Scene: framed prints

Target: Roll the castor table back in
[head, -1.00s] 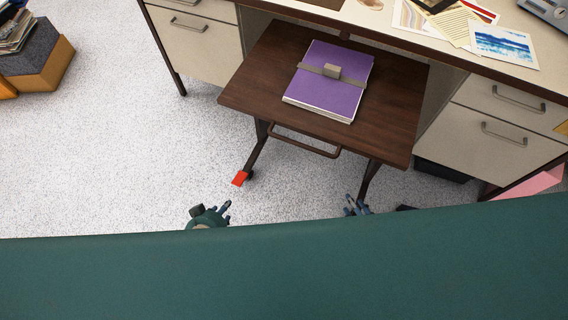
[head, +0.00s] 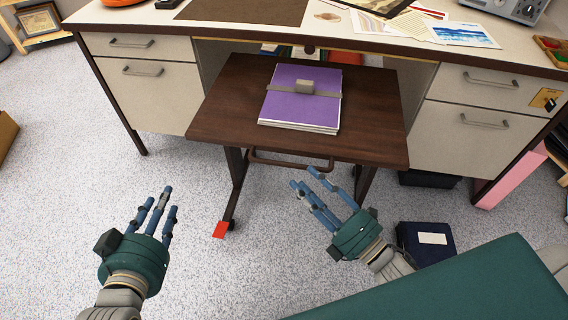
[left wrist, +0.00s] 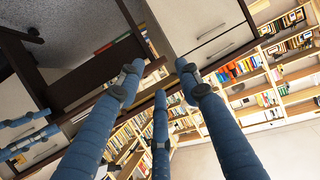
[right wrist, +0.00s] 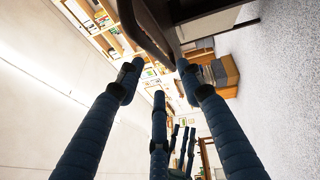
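The castor table (head: 370,120) has a dark brown top and stands partly out of the knee space of the desk. A bar handle (head: 290,163) runs along its front edge. A strapped purple stack of papers (head: 300,105) lies on the top. My left gripper (head: 157,200) is open and empty, left of the table and apart from it. My right gripper (head: 312,183) is open with its fingers just in front of the handle; whether they touch it I cannot tell. A dark curved bar, probably the handle, shows beside its fingers in the right wrist view (right wrist: 150,35).
Desk drawer units (head: 145,85) flank the table on both sides. A dark blue box (head: 427,243) sits on the floor at right.

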